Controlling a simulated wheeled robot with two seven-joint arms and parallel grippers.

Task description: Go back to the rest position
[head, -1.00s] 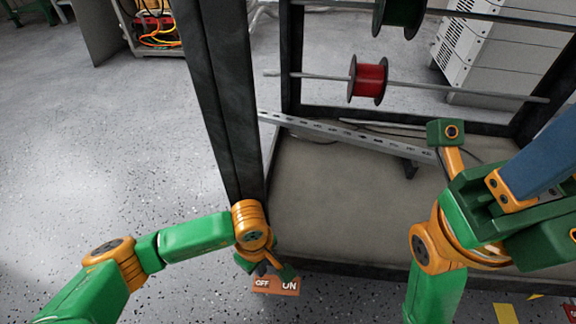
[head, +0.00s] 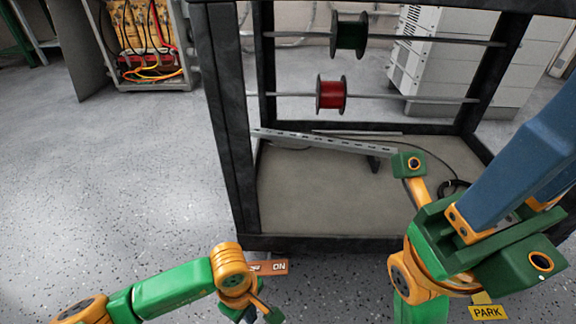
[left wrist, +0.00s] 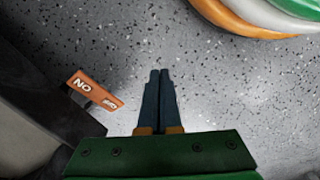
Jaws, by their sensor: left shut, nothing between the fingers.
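My left gripper (left wrist: 159,72) is shut in the left wrist view, its two blue fingers together and nothing between them, over speckled floor. In the head view my left gripper (head: 258,308) is low in the middle, in front of the black frame; its fingertips are hard to make out. My right gripper is close to the camera at the right of the head view, with long blue fingers (head: 525,150) reaching up past the edge. The picture does not show whether its tips meet.
A yellow PARK sign (head: 488,312) is low right. Floor at left is clear.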

